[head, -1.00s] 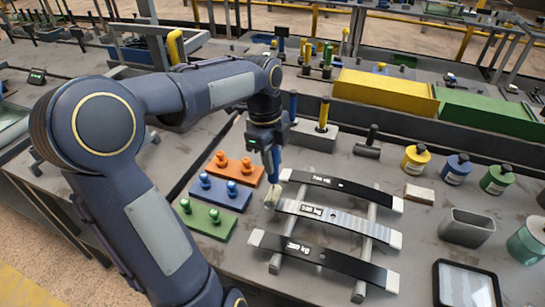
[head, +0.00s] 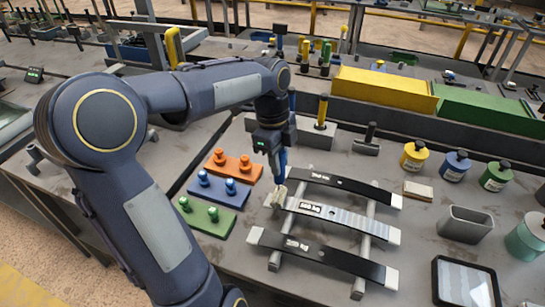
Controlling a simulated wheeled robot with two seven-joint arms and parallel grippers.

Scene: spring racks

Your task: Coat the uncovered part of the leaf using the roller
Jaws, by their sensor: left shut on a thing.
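Three curved leaves lie across a rack of two grey rails (head: 366,219). The middle leaf (head: 350,219) has a white label near its left end and a pale grey striped stretch to the right of it. The back leaf (head: 350,186) and front leaf (head: 335,259) are black with pale ends. My left gripper (head: 274,152) is shut on the blue handle of the roller (head: 276,195). The roller's pale head is at the left end of the middle leaf; I cannot tell whether it touches. My right gripper is not in view.
Orange (head: 234,167), blue (head: 219,190) and green (head: 212,218) peg blocks stand left of the rack. Yellow (head: 415,156), blue (head: 455,166) and green (head: 496,176) bottles, a grey bin (head: 466,225) and a black-framed tray (head: 465,284) are at the right.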

